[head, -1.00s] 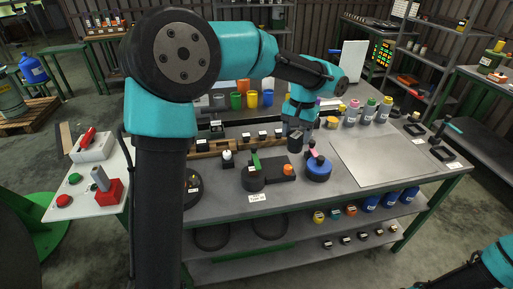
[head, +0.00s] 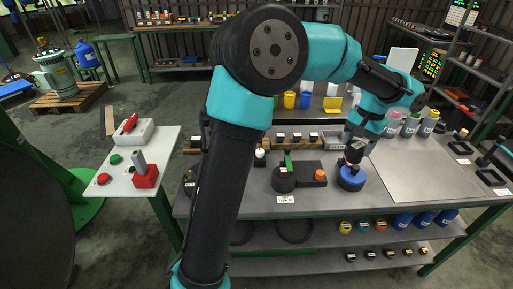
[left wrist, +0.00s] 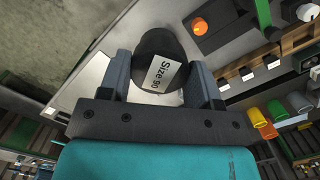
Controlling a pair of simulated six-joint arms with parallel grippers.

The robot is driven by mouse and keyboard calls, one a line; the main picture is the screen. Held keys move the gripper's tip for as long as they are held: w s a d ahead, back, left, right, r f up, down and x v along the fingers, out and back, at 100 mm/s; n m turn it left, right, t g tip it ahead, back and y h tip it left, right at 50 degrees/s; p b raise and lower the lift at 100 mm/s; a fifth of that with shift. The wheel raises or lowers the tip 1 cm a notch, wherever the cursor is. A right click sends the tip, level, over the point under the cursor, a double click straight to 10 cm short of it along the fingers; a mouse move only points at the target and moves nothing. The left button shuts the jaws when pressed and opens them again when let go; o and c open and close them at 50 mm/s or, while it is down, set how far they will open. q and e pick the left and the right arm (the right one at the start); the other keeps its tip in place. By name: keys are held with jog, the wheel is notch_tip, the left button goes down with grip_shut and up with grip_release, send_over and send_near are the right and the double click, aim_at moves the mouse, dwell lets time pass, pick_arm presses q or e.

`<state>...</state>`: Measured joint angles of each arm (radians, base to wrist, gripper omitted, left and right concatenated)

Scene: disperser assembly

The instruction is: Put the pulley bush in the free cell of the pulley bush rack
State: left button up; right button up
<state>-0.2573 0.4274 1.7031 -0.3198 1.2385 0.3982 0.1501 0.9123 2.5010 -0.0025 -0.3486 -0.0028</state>
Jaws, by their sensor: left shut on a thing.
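My left gripper (left wrist: 160,85) is shut on the pulley bush (left wrist: 150,48), a black cylinder with a white "Size 90" label facing the left wrist camera. In the head view the left gripper (head: 354,138) is above the table, near the blue round part, and the bush is hard to make out there. The wooden pulley bush rack (head: 270,148) lies toward the back of the table, to the gripper's left. Several dark bushes with white labels sit in it. My left arm hides part of the rack, so the free cell cannot be made out. My right gripper is out of view.
A blue round part (head: 351,181) stands below the left gripper. A black fixture (head: 310,178) with an orange knob and green piece stands left of it. Coloured cups (head: 290,100) stand behind. The grey sheet (head: 420,172) at right is bare.

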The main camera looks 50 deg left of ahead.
pick_arm(q)
jog(key=w+a+f+m, duration=0.2)
jog(key=a+f, duration=0.1)
jog(key=a, duration=0.8)
jog(key=w+a+f+m, duration=0.1)
jog(key=w+a+f, duration=0.1)
jog(key=a, duration=0.9)
jog(key=s+a+f+m, duration=0.1)
jog(key=s+a+f, duration=0.1)
jog(key=a, duration=0.8)
jog(key=s+a+f+m, duration=0.1)
jog(key=s+a+f, duration=0.1)
jog(key=a, duration=0.8)
jog(key=shift+s+f+m+y, duration=0.4)
jog(key=shift+s, duration=0.1)
jog(key=shift+f, duration=0.1)
jog(key=shift+f, duration=2.45)
jog(key=shift+f, duration=2.45)
jog(key=shift+f, duration=0.1)
